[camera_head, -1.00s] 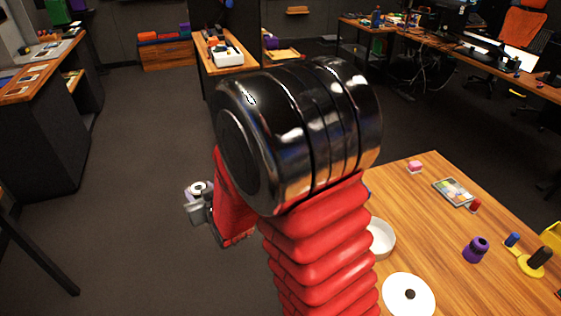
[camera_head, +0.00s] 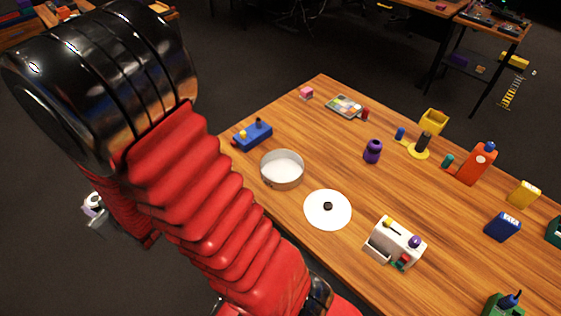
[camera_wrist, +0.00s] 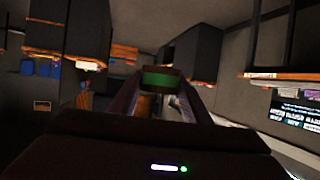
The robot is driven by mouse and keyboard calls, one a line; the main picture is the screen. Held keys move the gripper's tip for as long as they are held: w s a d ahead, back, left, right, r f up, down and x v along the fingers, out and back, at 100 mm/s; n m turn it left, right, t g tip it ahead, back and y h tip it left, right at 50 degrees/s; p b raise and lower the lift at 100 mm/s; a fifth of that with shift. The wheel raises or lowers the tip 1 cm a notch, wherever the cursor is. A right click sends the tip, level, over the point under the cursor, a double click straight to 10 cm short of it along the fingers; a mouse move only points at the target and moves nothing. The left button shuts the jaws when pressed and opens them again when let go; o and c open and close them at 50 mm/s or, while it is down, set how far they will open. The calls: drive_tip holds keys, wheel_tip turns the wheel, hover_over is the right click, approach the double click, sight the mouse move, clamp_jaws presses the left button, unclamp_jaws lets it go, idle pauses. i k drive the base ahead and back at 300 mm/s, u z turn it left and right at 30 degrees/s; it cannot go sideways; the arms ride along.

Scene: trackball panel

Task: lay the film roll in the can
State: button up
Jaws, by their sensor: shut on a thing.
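The film roll (camera_head: 92,200) shows in the head view as a small white round thing with a dark centre, at the far left beyond the table's edge. My gripper (camera_head: 97,213) is shut on it and holds it over the dark floor, away from the table. In the wrist view, a dark thing with a green band (camera_wrist: 161,79) sits between the fingertips. The can (camera_head: 282,169) is a round, shallow, open, pale container on the table and looks empty. A white disc with a black knob (camera_head: 327,209), perhaps its lid, lies beside it.
A blue block with small knobs (camera_head: 253,135) stands behind the can. A white device with a purple knob (camera_head: 396,242) is right of the disc. A purple figure (camera_head: 373,151), an orange bottle (camera_head: 477,163) and a blue box (camera_head: 503,227) stand farther right. My red arm hides the table's left part.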

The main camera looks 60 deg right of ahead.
sight(282, 173)
drive_tip(key=u, duration=0.2)
drive_tip(key=i, duration=1)
drive_tip(key=z, duration=2.65)
